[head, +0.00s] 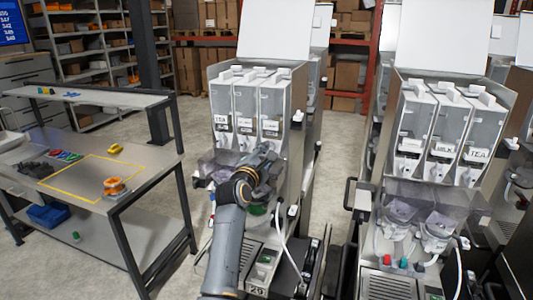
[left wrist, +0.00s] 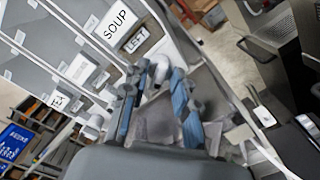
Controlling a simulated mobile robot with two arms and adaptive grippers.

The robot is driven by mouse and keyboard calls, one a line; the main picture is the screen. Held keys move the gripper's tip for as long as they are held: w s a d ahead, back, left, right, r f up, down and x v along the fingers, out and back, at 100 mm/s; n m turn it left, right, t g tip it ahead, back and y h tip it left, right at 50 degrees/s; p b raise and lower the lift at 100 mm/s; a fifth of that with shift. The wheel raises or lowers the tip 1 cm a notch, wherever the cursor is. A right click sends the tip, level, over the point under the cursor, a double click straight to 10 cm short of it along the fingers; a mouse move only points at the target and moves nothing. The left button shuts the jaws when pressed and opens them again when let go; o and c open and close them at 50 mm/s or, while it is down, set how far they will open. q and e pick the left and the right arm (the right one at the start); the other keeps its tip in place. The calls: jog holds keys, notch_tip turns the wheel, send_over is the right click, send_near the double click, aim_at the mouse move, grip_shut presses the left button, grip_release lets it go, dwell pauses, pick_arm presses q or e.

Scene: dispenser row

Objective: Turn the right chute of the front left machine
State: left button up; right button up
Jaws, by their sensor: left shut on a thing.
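The front left machine (head: 292,165) stands mid-picture in the head view, its white lid raised over three clear canisters (head: 271,108). My left gripper (head: 270,155) is in front of the right canister and hides its outlet there. In the left wrist view, the white right chute (left wrist: 161,70) sits below the SOUP label (left wrist: 115,22). The blue-padded fingers of my left gripper (left wrist: 157,82) stand on either side of it, shut on it. Another white chute (left wrist: 94,126) lies to the left in that view. My right gripper is not in view.
A second dispenser machine (head: 440,130) stands to the right, a narrow gap between. A workbench (head: 150,170) with small coloured items is on the left. A white tube (head: 281,235) hangs at the machine's front. Shelves (head: 90,50) stand behind; floor is clear between bench and machine.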

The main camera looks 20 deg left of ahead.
pick_arm(q)
grip_shut()
jog(key=shift+m, duration=0.3)
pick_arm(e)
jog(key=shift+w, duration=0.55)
pick_arm(q)
jog(key=m, duration=0.5)
jog(key=shift+a+m, duration=0.1)
jog(key=shift+m, duration=0.2)
jog(key=m, duration=0.6)
jog(key=shift+r, duration=0.15)
jog(key=m+b, duration=0.1)
jog(key=m, duration=0.5)
jog(key=shift+m, duration=2.8)
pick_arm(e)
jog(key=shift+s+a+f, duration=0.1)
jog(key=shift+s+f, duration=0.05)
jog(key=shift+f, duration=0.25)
